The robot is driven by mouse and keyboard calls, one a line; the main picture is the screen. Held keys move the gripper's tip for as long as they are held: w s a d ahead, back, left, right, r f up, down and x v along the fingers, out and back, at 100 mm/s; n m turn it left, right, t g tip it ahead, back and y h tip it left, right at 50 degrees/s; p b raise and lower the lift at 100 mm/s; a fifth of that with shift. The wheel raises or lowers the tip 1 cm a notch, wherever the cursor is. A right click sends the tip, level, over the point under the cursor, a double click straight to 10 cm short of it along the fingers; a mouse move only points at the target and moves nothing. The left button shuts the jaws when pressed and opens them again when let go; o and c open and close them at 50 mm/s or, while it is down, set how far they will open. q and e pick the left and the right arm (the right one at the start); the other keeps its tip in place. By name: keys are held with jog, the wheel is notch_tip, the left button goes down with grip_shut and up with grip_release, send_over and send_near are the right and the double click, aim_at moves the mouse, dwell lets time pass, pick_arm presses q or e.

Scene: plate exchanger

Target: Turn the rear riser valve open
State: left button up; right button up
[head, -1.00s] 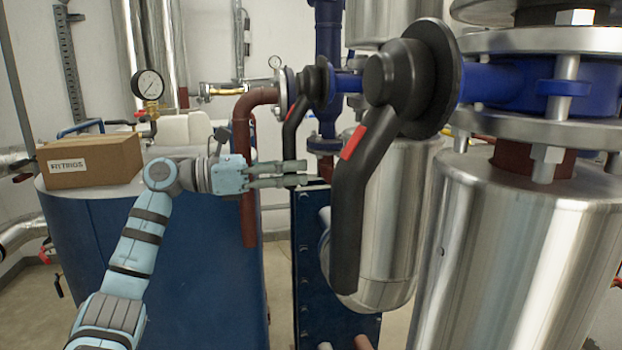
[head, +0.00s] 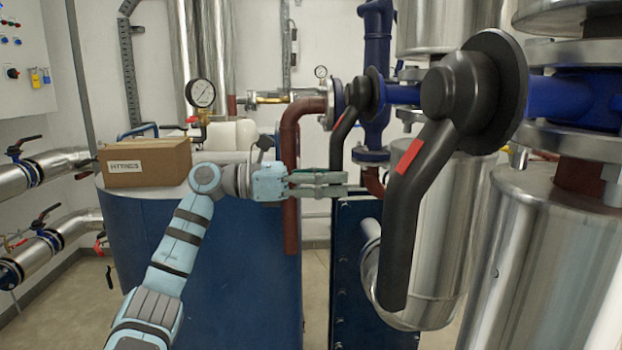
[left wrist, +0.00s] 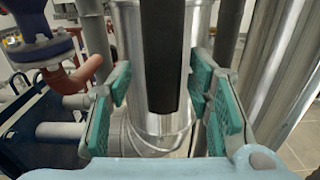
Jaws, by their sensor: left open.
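The rear riser valve is the farther black lever valve on a blue pipe. Its black handle (head: 343,133), with a red mark, slants down and slightly left in the head view. My left gripper (head: 340,184) is at the handle's lower end, with its fingers pointing right. In the left wrist view, a dark handle (left wrist: 158,50) hangs between the two open green-padded fingers, with visible gaps on both sides. Its lower tip reaches between the pads. Contact with the handle is not seen. My right gripper is out of view.
A nearer, larger black valve handle (head: 428,160) hangs to the right of my gripper. Steel cylinders (head: 540,260) stand at the right. A brown pipe (head: 290,160) runs behind my left gripper. A cardboard box (head: 147,163) sits on the blue tank (head: 225,250) at the left.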

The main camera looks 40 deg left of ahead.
pick_arm(q)
jog(key=v, duration=1.1)
jog(key=shift+w, duration=0.1)
